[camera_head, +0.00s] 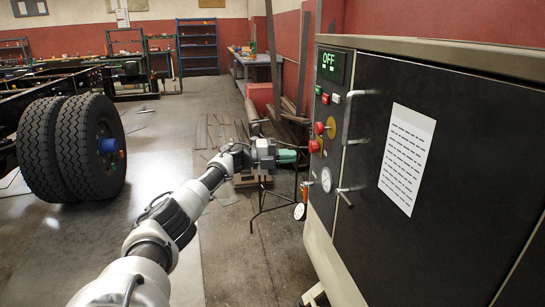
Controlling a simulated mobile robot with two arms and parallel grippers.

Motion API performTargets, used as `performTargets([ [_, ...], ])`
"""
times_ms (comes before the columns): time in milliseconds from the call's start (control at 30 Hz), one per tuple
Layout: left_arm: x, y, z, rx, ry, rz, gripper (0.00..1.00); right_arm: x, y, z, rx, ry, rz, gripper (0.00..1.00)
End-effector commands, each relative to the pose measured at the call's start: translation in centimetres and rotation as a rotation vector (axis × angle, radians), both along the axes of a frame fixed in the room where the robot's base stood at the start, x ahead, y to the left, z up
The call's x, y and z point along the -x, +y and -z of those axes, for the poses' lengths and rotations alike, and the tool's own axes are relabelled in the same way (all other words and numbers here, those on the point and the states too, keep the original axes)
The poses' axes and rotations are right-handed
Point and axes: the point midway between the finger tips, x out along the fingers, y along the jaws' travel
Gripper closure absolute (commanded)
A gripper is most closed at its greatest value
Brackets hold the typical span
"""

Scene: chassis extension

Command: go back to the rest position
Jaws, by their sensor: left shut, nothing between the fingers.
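My left arm reaches in from the bottom left toward a dark control cabinet (435,170) on the right. My left gripper (300,150) is at the cabinet's control panel, close to the lower red knob (314,146). Its fingers look shut with nothing held, and they are small in view. I cannot tell whether they touch the knob. Above the knob is another red knob on a yellow plate (330,127). The panel's display (331,65) reads OFF. My right gripper is out of view.
The cabinet has metal door handles (348,118) sticking out and a white printed sheet (407,158). Large dual tyres (70,148) on a chassis stand at left. A blue shelf (198,47) and a workbench (255,66) are at the back. The floor between is mostly open.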

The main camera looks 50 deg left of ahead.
Motion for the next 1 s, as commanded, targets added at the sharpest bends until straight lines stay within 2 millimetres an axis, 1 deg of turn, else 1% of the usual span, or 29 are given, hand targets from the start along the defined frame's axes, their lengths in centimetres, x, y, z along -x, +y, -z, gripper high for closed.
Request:
performTargets([
  [33,0.1,0.9,0.2,0.0,-0.002,-0.004,1.0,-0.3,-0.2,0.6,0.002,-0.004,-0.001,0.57],
  [100,0.4,2.0,0.1,0.001,-0.002,-0.005,1.0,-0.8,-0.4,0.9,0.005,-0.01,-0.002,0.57],
  [200,0.7,3.2,0.1,0.0,-0.002,-0.004,1.0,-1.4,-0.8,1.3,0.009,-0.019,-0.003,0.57],
  [300,0.8,3.9,0.1,0.0,-0.002,-0.003,1.0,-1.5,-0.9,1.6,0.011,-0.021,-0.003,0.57],
  [500,1.1,4.7,0.0,0.0,0.0,-0.001,1.0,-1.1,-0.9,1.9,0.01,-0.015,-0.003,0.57],
  [767,1.2,4.7,0.1,0.001,0.002,0.0,1.0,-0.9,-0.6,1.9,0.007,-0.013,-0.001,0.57],
  [867,0.5,4.0,1.3,0.019,0.016,-0.008,1.0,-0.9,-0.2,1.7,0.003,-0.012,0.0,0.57],
  [967,-1.0,2.2,4.9,0.074,0.058,-0.044,1.0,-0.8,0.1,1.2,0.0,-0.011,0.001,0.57],
  [1000,-1.7,1.3,7.2,0.109,0.084,-0.07,1.0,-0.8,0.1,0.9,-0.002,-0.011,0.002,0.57],
])
